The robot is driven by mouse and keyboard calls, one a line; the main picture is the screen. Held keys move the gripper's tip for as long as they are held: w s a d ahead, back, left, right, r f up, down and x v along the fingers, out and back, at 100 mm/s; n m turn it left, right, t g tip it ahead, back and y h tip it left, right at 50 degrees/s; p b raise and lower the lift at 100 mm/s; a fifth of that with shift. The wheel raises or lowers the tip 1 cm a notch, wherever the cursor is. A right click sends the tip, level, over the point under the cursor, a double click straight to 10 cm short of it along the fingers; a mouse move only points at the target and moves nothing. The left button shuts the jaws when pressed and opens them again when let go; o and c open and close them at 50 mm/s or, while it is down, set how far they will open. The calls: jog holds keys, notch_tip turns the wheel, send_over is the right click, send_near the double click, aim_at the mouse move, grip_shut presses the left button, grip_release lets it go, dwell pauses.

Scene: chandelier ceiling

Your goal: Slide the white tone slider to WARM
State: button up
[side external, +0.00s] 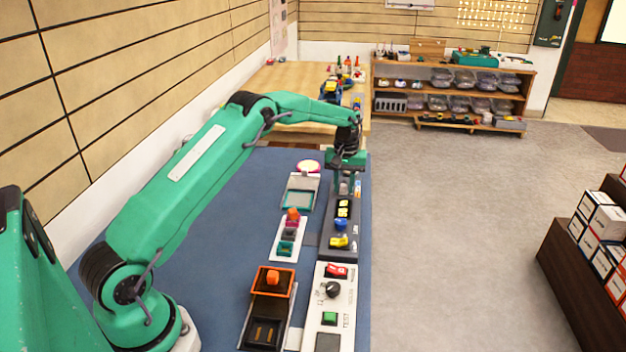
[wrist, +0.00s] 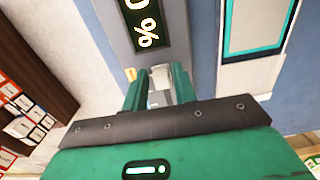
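The white tone slider (wrist: 160,76) shows in the wrist view as a pale cap between my two green fingers. My gripper (wrist: 159,88) points down at the grey panel, with one finger on each side of the cap. Hardly any gap shows between cap and fingers, and I cannot tell whether they press on it. In the side view my gripper (side external: 346,178) is over the far part of the dark grey panel (side external: 353,240), and it largely hides the slider there. A black display (wrist: 143,25) beside the slider shows part of a percent reading. No WARM label is readable.
Nearer on the panel are a blue knob (side external: 341,224) and a yellow control (side external: 338,242). A white panel (side external: 333,303) with a red switch and a black dial is in front. A teal-framed tray (side external: 299,198) lies to the left. The blue mat (side external: 215,260) has free room.

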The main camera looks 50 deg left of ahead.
aim_at(344, 186)
jog(key=shift+o, duration=0.9)
jog(key=shift+a, duration=0.1)
jog(key=shift+r, duration=0.1)
jog(key=shift+r, duration=3.85)
jog(key=shift+r, duration=0.1)
